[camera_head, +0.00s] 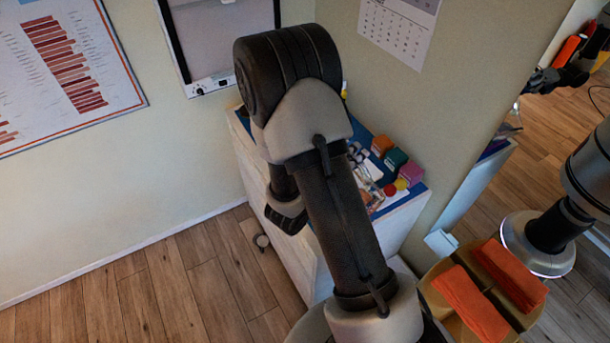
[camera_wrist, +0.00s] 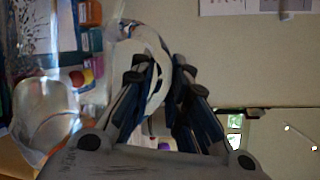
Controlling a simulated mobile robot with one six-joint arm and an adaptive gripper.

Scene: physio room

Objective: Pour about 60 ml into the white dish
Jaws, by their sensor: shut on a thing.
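In the wrist view my gripper (camera_wrist: 158,72) is shut on a pale, curved, handle-like part (camera_wrist: 150,36). Clear material beside its left end looks like part of a see-through vessel, but I cannot make out its full shape, its tilt or any liquid. A pale, translucent rounded container (camera_wrist: 44,108) shows at the left of the wrist view, apart from the fingers; I cannot tell whether it is the white dish. In the head view my arm hides my gripper, the held thing and much of the cart top. No white dish can be made out there.
A white cart with a blue top (camera_head: 398,199) stands against the wall. Coloured blocks (camera_head: 396,158) and small balls sit at its right end. Orange cloths (camera_head: 470,303) lie on a tan stand at lower right. A mirror reflects the room at right. Wood floor at left is clear.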

